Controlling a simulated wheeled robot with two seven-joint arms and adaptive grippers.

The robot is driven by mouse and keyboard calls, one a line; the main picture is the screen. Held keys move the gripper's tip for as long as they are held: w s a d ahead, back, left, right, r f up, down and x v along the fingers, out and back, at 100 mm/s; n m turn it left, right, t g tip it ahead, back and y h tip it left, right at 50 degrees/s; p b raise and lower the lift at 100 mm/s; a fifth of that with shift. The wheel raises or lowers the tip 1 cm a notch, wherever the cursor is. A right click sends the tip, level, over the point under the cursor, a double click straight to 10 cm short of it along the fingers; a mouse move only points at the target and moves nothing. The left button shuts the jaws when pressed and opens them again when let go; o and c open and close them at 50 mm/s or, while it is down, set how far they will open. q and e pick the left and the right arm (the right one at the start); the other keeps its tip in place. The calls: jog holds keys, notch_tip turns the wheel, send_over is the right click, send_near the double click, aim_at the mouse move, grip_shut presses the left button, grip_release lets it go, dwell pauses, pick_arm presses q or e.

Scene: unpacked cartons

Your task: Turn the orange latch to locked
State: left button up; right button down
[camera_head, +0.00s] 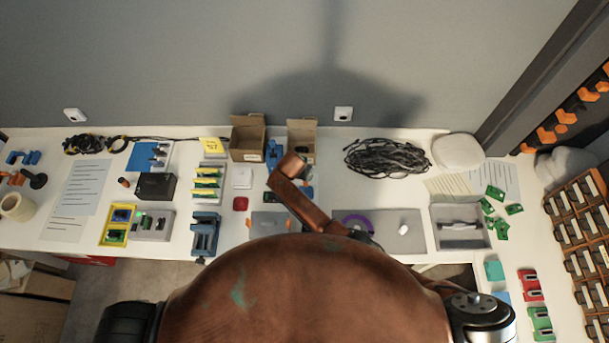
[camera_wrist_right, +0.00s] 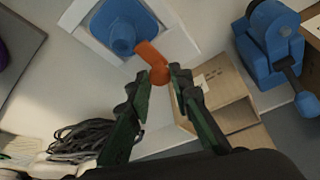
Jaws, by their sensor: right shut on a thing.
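The orange latch (camera_wrist_right: 150,55) shows in the right wrist view. It is a short bent handle beside a round blue base (camera_wrist_right: 122,30) on a white square plate (camera_wrist_right: 98,18). My right gripper (camera_wrist_right: 158,79) has its dark green fingers on either side of the latch's near end and is shut on it. The fingers hide part of that end. I cannot read a locked mark. In the head view I cannot make out the latch or the right gripper clearly; a large brown shape covers the middle front. My left gripper is not in view.
A cardboard box (camera_wrist_right: 222,100) and a blue device (camera_wrist_right: 270,42) stand close to the right gripper. A black cable bundle (camera_head: 388,158) lies on the white table. Open cartons (camera_head: 248,138), a blue vise (camera_head: 205,235) and a grey tray (camera_head: 460,236) crowd the tabletop.

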jog(key=c, duration=1.7)
grip_release()
jog(key=shift+c, duration=0.2)
jog(key=shift+d, duration=0.1)
